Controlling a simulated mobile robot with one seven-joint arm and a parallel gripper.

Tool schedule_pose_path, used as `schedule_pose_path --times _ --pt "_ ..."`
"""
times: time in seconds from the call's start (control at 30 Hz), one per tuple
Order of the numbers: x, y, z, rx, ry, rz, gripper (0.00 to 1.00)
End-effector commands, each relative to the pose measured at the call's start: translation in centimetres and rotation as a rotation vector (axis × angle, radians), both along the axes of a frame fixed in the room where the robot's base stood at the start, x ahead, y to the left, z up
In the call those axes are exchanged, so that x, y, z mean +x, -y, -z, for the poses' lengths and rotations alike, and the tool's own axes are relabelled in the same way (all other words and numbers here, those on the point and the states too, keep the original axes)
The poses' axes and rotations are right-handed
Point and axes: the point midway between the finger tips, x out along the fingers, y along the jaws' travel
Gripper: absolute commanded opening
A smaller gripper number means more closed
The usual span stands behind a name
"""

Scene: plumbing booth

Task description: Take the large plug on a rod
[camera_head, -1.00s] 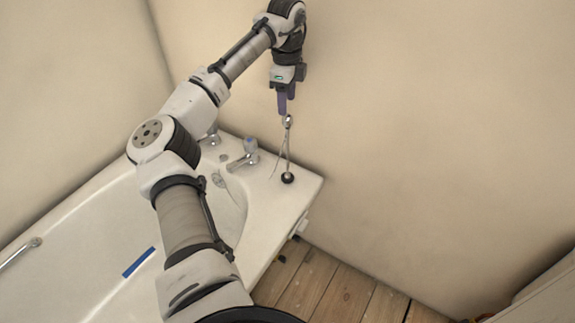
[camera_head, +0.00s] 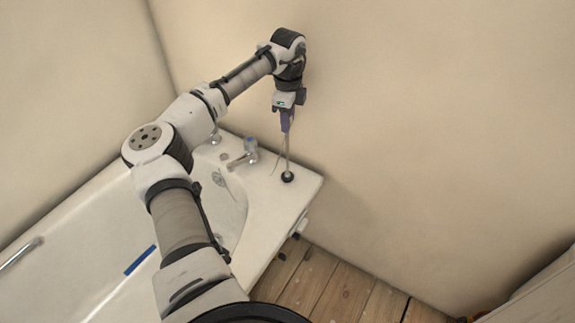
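The large plug on a rod (camera_head: 287,176) stands on the white corner of the bathtub, near the wall. Its dark round base rests on the ledge, and its thin rod rises almost upright. A thin chain or wire hangs beside the rod. My gripper (camera_head: 287,128) points down right over the rod, and its purple fingers cover the rod's top knob. The fingers look narrow from this view, and I cannot see whether they are closed on the knob or still apart around it.
A chrome tap (camera_head: 245,152) stands on the ledge just left of the rod, with a second tap (camera_head: 214,138) partly behind my arm. The bathtub (camera_head: 90,255) fills the left, with a blue strip (camera_head: 140,260) on it. The beige wall rises close behind; wooden floor lies right.

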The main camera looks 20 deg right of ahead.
Motion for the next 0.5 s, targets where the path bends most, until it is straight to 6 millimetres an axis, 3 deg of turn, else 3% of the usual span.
schedule_pose_path --times 0.03,0.23,0.5 --pt "0.0 0.0 -0.01 0.0 0.0 0.0 0.27" --pt "0.01 -0.01 -0.02 0.0 0.0 0.0 0.0" --pt "0.01 0.0 -0.07 -0.001 0.001 0.0 0.0"
